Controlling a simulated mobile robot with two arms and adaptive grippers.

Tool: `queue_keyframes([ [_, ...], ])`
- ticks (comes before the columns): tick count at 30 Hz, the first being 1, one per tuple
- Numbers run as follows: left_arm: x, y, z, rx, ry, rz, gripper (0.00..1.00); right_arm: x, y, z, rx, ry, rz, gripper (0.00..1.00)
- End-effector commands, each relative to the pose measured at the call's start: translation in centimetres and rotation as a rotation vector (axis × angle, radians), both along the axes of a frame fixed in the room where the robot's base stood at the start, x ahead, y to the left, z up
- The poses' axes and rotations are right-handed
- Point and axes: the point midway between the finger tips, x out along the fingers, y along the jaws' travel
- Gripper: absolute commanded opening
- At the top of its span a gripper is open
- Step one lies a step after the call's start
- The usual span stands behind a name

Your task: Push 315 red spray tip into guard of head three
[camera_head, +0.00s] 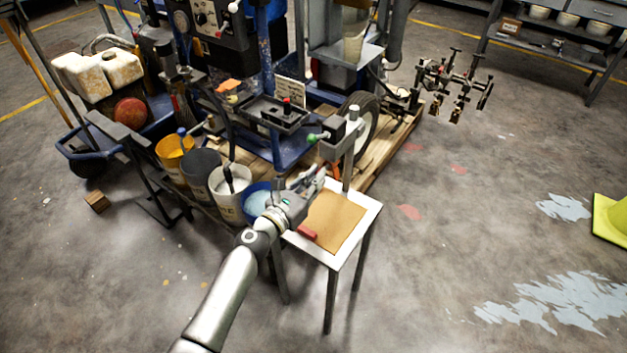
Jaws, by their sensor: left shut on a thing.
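My left gripper (315,180) is above the back left part of a small white-topped table (367,222). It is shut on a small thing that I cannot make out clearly. A small red piece (306,232) lies at the left edge of the brown sheet (335,220) on the table. The spray heads (455,83) hang in a dark cluster on a bar to the upper right, well away from my gripper. Their guards are too small to tell apart, and I cannot tell which is head three. My right gripper is out of view.
A grey post fixture with a green knob (318,137) stands at the table's back edge. Buckets, including a yellow one (174,152), stand left of the table. The striper's wheel (358,121) is behind it. A yellow-green cone (612,218) is far right. Floor between is clear.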

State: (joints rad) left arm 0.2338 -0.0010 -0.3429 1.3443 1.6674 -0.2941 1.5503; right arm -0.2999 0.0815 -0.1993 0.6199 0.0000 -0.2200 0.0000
Motion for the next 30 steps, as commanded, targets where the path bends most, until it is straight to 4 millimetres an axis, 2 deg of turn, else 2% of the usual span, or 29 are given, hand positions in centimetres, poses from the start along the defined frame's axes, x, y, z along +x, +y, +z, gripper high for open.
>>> queue_keyframes([
  [23,1.6,-1.2,0.0,0.0,0.0,0.0,0.0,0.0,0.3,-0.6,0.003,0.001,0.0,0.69],
  [24,1.6,-1.2,0.0,-0.001,-0.001,0.0,0.1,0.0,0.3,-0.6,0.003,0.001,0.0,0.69],
  [30,1.6,-1.2,0.0,0.0,0.0,0.0,0.34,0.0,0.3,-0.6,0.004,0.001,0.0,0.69],
])
